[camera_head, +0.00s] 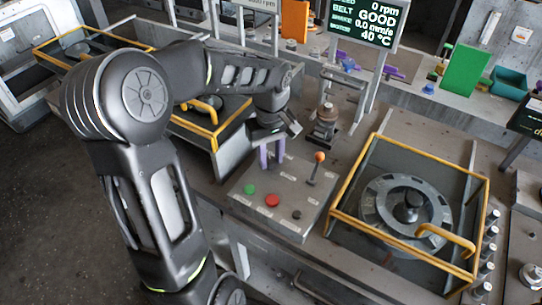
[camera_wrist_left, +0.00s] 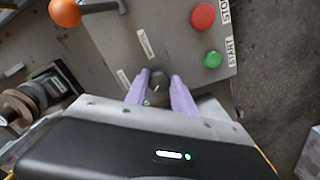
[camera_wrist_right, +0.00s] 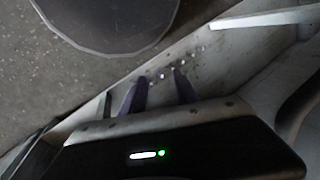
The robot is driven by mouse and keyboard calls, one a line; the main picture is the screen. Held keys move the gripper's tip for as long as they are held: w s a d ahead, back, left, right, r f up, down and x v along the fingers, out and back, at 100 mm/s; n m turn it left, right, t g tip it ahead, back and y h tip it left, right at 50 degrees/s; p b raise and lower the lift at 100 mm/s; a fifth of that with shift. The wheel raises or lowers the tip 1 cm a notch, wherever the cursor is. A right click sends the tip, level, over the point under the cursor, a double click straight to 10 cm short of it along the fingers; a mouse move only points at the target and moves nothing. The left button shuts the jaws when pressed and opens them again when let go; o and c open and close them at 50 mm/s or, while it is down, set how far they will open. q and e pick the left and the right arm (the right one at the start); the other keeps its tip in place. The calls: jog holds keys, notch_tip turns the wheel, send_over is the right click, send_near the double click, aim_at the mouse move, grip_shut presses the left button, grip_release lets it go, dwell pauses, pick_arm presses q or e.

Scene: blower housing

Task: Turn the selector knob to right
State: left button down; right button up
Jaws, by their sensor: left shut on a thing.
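The grey control panel (camera_head: 262,205) stands on the bench in the head view. My left gripper (camera_head: 272,160) points down at the panel's upper left part. In the left wrist view its two purple fingers (camera_wrist_left: 160,84) are on both sides of a dark round selector knob (camera_wrist_left: 157,90), and the gripper is shut on it. The fingers hide part of the knob, and I cannot tell which way it points. My right gripper (camera_wrist_right: 160,86) shows only in the right wrist view. Its fingers are apart with nothing between them.
The panel also bears a green button (camera_head: 249,189), a red button (camera_head: 272,201), a black knob (camera_head: 297,214) and an orange-tipped lever (camera_head: 319,157). A yellow-framed guard (camera_head: 345,190) surrounds the round housing (camera_head: 378,207) at right. A display (camera_head: 363,20) stands behind.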

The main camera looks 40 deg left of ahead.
aim_at(269, 161)
pick_arm(q)
jog(key=m, duration=0.5)
jog(key=shift+b, duration=0.4)
jog(key=m, duration=0.5)
jog(key=shift+a+m, duration=0.15)
jog(key=shift+m, duration=0.15)
jog(key=c, duration=1.1)
grip_release()
jog(key=shift+s, duration=0.1)
jog(key=shift+o, duration=0.2)
jog(key=shift+r, duration=0.1)
jog(key=shift+r+b, duration=0.55)
jog(key=shift+r, duration=3.25)
